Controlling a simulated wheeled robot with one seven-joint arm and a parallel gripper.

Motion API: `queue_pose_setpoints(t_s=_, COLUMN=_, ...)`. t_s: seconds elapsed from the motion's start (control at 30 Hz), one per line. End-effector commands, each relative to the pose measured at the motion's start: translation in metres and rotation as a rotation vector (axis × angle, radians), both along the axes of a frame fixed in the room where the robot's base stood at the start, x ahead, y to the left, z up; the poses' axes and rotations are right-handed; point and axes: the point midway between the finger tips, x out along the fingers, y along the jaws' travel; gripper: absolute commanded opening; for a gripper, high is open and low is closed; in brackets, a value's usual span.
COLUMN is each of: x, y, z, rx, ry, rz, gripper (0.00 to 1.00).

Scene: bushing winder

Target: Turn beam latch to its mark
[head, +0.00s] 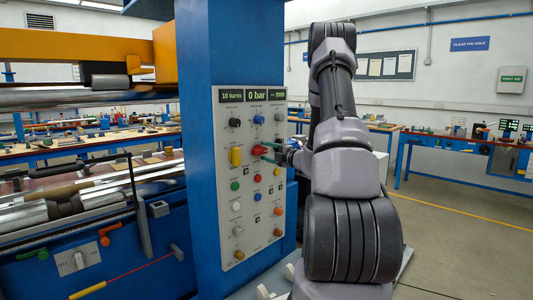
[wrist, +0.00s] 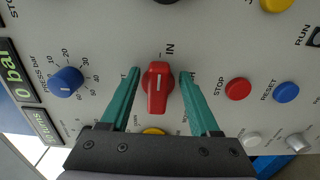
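A red rotary knob (wrist: 158,88) sits on the pale control panel, with its narrow grip pointing roughly up the wrist picture. A label reading IN and a short tick lie just above it; the lettering at its sides is partly hidden by my fingers, so I cannot read whether it names the beam latch. My gripper (wrist: 160,77) is open, with one teal finger on each side of the red knob and a small gap visible at each tip. In the head view the red knob (head: 259,150) is partly covered by my gripper (head: 272,152).
A blue pressure knob (wrist: 67,81) is left of my gripper; a red STOP button (wrist: 238,89) and blue RESET button (wrist: 287,92) are right. A yellow control (wrist: 154,131) sits below the knob, between my fingers. The panel (head: 222,215) is on a blue column (head: 200,60).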

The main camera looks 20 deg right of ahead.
Motion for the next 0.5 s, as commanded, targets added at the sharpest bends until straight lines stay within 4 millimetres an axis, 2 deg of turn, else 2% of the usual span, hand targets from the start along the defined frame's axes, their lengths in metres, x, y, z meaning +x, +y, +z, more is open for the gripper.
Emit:
queue_pose_setpoints(t_s=0.17, x=-0.002, y=-0.001, z=0.001, rx=-0.001, ry=-0.001, rz=0.0, gripper=0.62)
queue_pose_setpoints(t_s=0.27, x=-0.011, y=-0.005, z=0.001, rx=0.001, ry=-0.001, rz=-0.003, gripper=0.62)
queue_pose_setpoints(t_s=0.5, x=-0.056, y=-0.022, z=0.0, rx=0.001, ry=0.0, rz=-0.005, gripper=0.62)
